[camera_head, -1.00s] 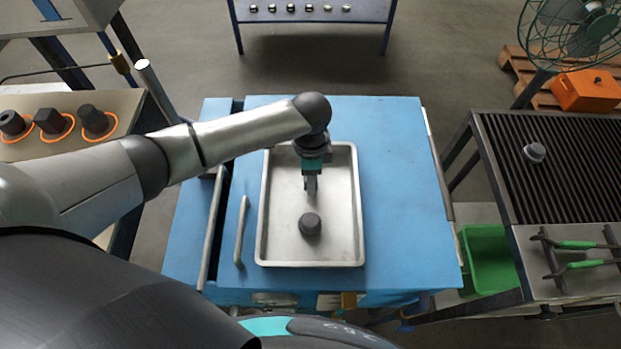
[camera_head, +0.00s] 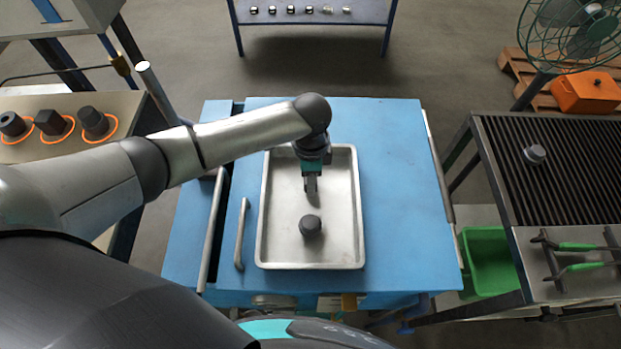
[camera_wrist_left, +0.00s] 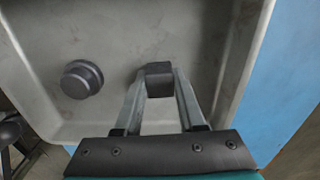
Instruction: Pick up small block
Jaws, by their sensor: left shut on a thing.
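My left gripper (camera_head: 311,184) is over the metal tray (camera_head: 348,254) on the blue cart. In the left wrist view its two fingers (camera_wrist_left: 159,92) are shut on a small dark block (camera_wrist_left: 158,71). In the head view this block is hardly visible at the fingertips. The wrist view does not clearly show whether the block touches the tray floor. A dark round stepped piece (camera_head: 310,226) stands in the tray, in front of the gripper and apart from it. It also shows at the left in the left wrist view (camera_wrist_left: 82,79). My right gripper is not seen.
The blue cart (camera_head: 400,190) has free top area right of the tray. A slatted bench (camera_head: 560,190) at the right bears a grey round piece (camera_head: 535,153) and green-handled tongs (camera_head: 578,246). Dark pieces sit in orange rings on the left table (camera_head: 125,110). A green bin (camera_head: 487,262) stands beside the cart.

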